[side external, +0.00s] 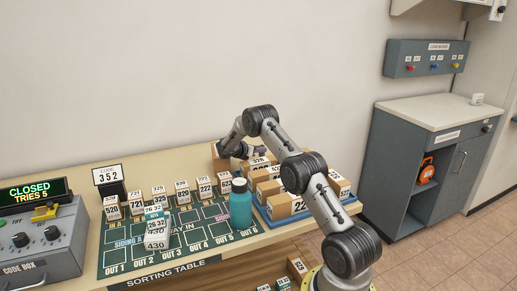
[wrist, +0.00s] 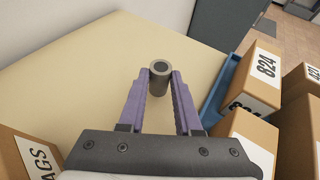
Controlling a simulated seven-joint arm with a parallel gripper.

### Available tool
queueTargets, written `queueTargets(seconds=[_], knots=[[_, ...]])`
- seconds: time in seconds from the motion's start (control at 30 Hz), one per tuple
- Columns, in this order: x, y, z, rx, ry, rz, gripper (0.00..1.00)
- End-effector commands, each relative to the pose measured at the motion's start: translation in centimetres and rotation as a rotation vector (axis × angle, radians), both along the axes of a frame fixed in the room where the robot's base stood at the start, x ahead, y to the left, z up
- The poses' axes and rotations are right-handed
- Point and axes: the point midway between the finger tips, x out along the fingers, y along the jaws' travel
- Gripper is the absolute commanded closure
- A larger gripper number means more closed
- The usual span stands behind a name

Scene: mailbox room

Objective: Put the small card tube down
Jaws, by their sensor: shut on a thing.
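The small card tube (wrist: 158,80) is a short grey cylinder with a dark hole in its upper end. In the wrist view it stands roughly upright between the purple fingertips of my gripper (wrist: 159,83), which is shut on it. Bare tan table top (wrist: 80,75) lies below and around it. I cannot tell whether the tube touches the table. In the side view my gripper (side external: 257,151) is at the back of the sorting table, behind the parcel boxes, and the tube cannot be made out there.
A blue tray (wrist: 214,98) of numbered cartons (wrist: 255,80) is close on the right of my gripper. A carton marked "AGS" (wrist: 28,155) is at the lower left. A teal bottle (side external: 240,205) stands in front of the cartons. Open table lies left and ahead in the wrist view.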

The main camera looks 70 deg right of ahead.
Motion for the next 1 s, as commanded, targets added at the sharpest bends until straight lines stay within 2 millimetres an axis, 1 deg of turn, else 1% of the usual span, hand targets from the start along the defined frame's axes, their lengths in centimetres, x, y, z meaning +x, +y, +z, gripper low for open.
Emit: queueTargets(seconds=[0.03,0.07,0.1,0.2,0.5,0.57,0.67,1.0], knots=[[0.0,0.0,0.0,0.000,-0.001,0.000,1.00],[0.0,0.0,0.0,0.000,-0.001,0.000,0.62],[0.0,0.0,0.0,0.000,-0.001,0.000,0.55],[0.0,0.0,0.1,0.000,-0.001,0.000,0.37],[0.0,0.0,0.2,0.000,-0.001,0.000,0.37],[0.0,0.0,0.5,-0.001,-0.002,0.000,0.37],[0.0,0.0,1.5,-0.002,-0.004,-0.001,0.37],[1.7,6.4,4.1,0.000,-0.002,0.005,0.37]])
